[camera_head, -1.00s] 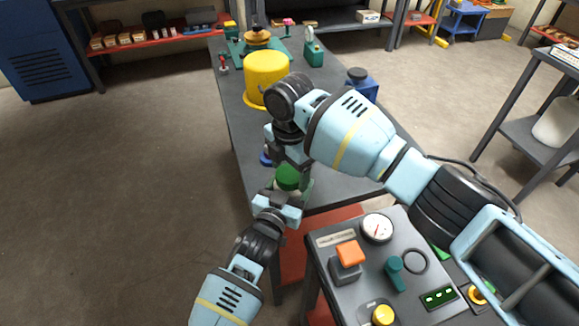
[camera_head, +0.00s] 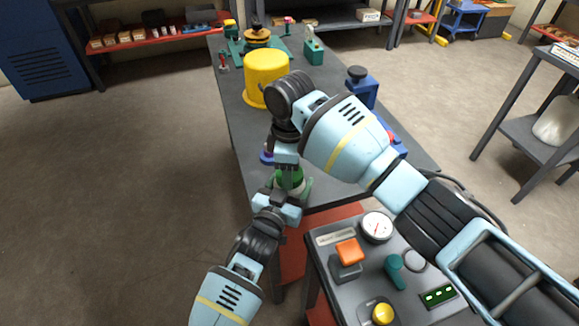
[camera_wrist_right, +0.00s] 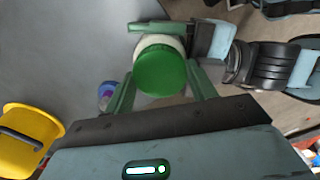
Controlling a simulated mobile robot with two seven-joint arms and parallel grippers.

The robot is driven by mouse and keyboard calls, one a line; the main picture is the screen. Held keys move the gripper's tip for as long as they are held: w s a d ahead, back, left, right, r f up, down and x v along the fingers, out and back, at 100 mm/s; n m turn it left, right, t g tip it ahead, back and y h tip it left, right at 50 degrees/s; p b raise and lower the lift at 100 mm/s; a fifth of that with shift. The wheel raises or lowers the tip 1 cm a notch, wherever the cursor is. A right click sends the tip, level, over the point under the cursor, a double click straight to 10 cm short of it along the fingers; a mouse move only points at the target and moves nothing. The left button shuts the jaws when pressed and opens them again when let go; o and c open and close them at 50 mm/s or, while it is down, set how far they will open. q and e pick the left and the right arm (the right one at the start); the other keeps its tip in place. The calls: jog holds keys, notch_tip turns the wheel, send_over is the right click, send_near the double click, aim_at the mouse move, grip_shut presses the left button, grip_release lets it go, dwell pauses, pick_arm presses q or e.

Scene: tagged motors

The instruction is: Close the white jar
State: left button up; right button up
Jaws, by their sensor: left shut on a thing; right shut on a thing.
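The white jar (camera_wrist_right: 149,43) shows as a pale rim behind the green lid (camera_wrist_right: 160,70) in the right wrist view. In the head view a little of the jar (camera_head: 290,190) shows under the lid (camera_head: 289,177). My left gripper (camera_head: 291,188) is shut on the jar from the near side. My right gripper (camera_wrist_right: 160,78) is shut on the lid from above, one finger on each side. The lid is over the jar's mouth; I cannot tell whether it is fully seated. The fingers hide much of the jar.
Both grippers are over the near end of the grey table (camera_head: 238,128). A yellow bucket (camera_head: 264,80) and a blue device (camera_head: 362,88) stand farther back. A small blue-purple object (camera_head: 267,155) is close by on the left. A control panel (camera_head: 330,262) is at the near right.

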jog(key=m, duration=1)
jog(key=shift+m, duration=0.4)
jog(key=m, duration=0.4)
jog(key=o, duration=1.1)
jog(key=shift+r, duration=2.25)
jog(key=shift+r, duration=0.1)
jog(key=shift+c, duration=0.5)
